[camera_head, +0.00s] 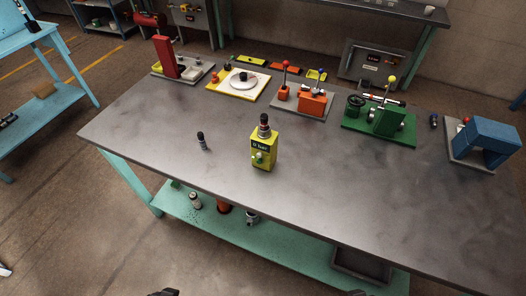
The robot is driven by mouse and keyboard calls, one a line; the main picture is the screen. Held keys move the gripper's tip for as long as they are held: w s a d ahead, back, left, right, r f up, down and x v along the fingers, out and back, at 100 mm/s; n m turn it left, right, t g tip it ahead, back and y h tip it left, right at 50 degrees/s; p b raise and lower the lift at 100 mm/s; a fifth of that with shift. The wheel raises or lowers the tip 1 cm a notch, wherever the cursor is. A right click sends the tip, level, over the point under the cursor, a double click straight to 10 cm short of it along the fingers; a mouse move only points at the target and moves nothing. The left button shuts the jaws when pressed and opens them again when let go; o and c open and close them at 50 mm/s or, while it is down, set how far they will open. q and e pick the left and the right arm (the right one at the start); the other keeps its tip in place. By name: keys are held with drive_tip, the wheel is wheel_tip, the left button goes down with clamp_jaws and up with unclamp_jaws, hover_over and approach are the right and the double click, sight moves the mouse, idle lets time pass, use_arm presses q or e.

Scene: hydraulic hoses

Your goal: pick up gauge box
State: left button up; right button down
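The gauge box (263,152) is a small yellow-green box with a dark label on its face, a pale knob low on its front and a dark fitting on top. It stands upright near the middle of the grey tabletop, with nothing holding it. Only small dark parts of mine show at the bottom edge, one left of centre, at my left gripper (164,292), and one right of centre, at my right gripper (358,293). Both are cut off by the frame and are well away from the box. Their fingers cannot be made out.
A small dark fitting (202,141) stands left of the box. Along the back are a red stand (166,56), a white-and-yellow plate (225,85), an orange lever unit (312,103), a green unit (384,121) and a blue block (487,142). The front tabletop is clear.

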drive_tip(key=shift+w+r, duration=0.15)
drive_tip(key=shift+w, duration=0.05)
drive_tip(key=c, duration=1.8)
unclamp_jaws()
drive_tip(key=o, duration=1.8)
drive_tip(key=shift+w, duration=0.1)
